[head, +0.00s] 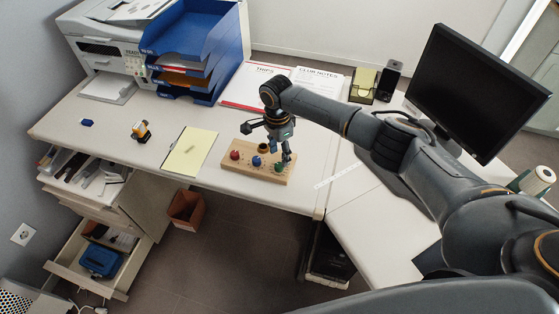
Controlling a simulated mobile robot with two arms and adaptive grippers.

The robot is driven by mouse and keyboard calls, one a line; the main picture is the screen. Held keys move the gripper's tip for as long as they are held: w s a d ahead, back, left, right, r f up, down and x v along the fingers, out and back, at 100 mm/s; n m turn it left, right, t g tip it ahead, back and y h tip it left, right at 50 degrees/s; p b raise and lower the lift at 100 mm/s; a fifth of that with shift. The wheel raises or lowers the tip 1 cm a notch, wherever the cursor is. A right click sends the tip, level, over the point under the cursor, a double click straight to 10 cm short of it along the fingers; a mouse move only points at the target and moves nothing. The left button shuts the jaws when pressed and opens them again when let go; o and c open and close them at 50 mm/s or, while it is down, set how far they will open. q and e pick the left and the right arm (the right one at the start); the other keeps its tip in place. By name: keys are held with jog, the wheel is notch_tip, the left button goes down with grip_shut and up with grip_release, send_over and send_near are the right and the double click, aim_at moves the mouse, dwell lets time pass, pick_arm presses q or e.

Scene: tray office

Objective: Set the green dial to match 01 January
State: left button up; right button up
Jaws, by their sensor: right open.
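A wooden board (231,168) lies near the front edge of the desk and carries small dials. A red dial (235,155), a blue dial (257,161) and a green dial (279,167) sit in a row along it. My right gripper (287,158) is open and points down at the board's right end, just above or beside the green dial; I cannot tell whether it touches it. The dial markings are too small to read. No date shows legibly. My left gripper is not in view.
A yellow notepad (190,152) lies left of the board. A blue tray stack (199,50) and a white printer (104,50) stand at the back left. A monitor (478,85) stands on the right. Open drawers (82,183) stick out at the left.

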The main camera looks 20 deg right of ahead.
aim_at(280, 164)
jog(key=shift+s+f, duration=0.1)
jog(key=shift+f, duration=2.1)
jog(key=shift+c, duration=0.2)
grip_shut()
